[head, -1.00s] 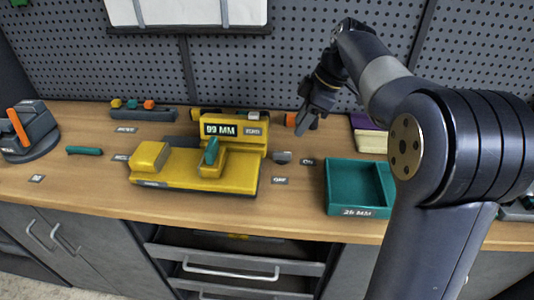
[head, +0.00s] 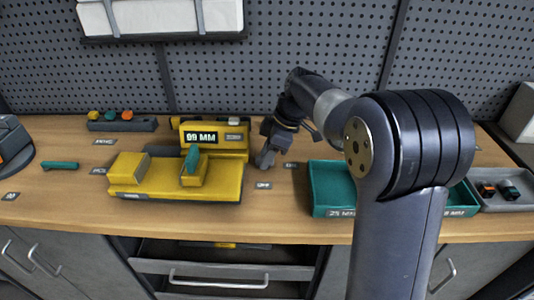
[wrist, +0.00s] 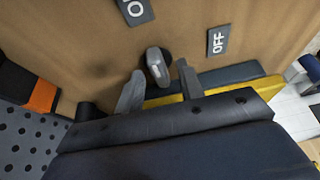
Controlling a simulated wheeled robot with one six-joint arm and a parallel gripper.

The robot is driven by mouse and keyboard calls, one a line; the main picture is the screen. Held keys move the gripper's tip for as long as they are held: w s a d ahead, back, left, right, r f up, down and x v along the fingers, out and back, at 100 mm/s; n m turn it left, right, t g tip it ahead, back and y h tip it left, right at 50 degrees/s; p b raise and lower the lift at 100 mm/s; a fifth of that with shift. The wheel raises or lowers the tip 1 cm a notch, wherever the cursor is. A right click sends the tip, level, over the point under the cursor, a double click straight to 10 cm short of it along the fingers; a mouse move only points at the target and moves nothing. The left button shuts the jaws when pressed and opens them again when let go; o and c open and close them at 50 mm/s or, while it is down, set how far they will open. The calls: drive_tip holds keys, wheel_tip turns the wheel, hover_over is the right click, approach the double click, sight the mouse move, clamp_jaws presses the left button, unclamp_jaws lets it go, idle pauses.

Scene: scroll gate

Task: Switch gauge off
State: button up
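The yellow gauge (head: 135,190) stands on the bench, its display (head: 207,136) lit with a number in MM. Beside its right end is a small grey switch lever (wrist: 156,66) on a dark base. In the wrist view an OFF label (wrist: 218,41) lies right of the lever and a partly cut-off ON label (wrist: 136,11) lies above it. My gripper (wrist: 160,71) is open, with one finger on each side of the lever. I cannot tell whether either finger touches it. In the head view my gripper (head: 265,160) hides the lever.
A teal tray (head: 328,211) stands right of the gauge, partly behind my arm. A grey tray (head: 508,205) with small dark blocks is farther right. A rack with coloured knobs (head: 122,125) is at the back left. An open drawer (head: 222,268) is below the bench.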

clamp_jaws()
drive_tip(key=shift+m, duration=0.4)
drive_tip(key=m+t, duration=0.1)
drive_tip(key=m, duration=0.2)
drive_tip(key=shift+s+m+t, duration=0.15)
drive_tip(key=shift+m+t, duration=0.25)
drive_tip(key=m+t+h, duration=0.1)
drive_tip(key=m, duration=0.2)
drive_tip(key=shift+a+r+m, duration=0.1)
drive_tip(key=shift+m, duration=0.2)
drive_tip(key=m+t+h+p, duration=0.1)
drive_tip(key=m, duration=0.3)
drive_tip(key=shift+s+a+p, duration=0.1)
drive_tip(key=shift+p, duration=0.2)
drive_tip(key=shift+a+m+t+h+p, duration=0.15)
drive_tip(key=shift+m+h, duration=0.35)
drive_tip(key=shift+m, duration=0.55)
drive_tip(key=shift+d+m+t+h+p, duration=0.15)
drive_tip(key=shift+m+h, duration=0.35)
drive_tip(key=shift+m, duration=0.55)
